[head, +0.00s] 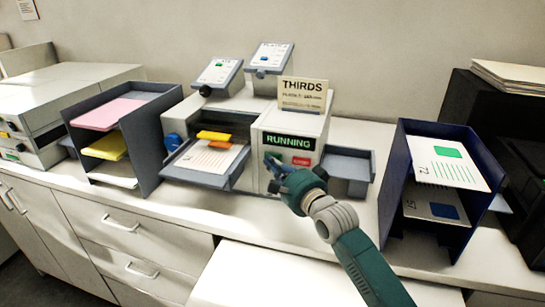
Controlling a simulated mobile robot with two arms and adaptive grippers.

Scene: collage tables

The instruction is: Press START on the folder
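The folder (262,133) is a white and grey machine in the middle of the counter. Its front display (288,142) reads RUNNING in green on black. A red button (302,161) shows below the display's right end. My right gripper (271,164) is at the folder's front panel, just below the display and left of the red button. Its fingers are small and partly hidden, so I cannot tell whether they are open or shut, or whether they touch the panel. The START button is not visible; the gripper covers part of the panel there. My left gripper is out of view.
The folder's left tray (196,179) holds printed sheets with orange pieces on top. An empty-looking grey tray (348,168) sits on its right. A grey paper rack (150,150) stands left, a blue rack (399,150) right. A THIRDS sign (303,94) stands on top.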

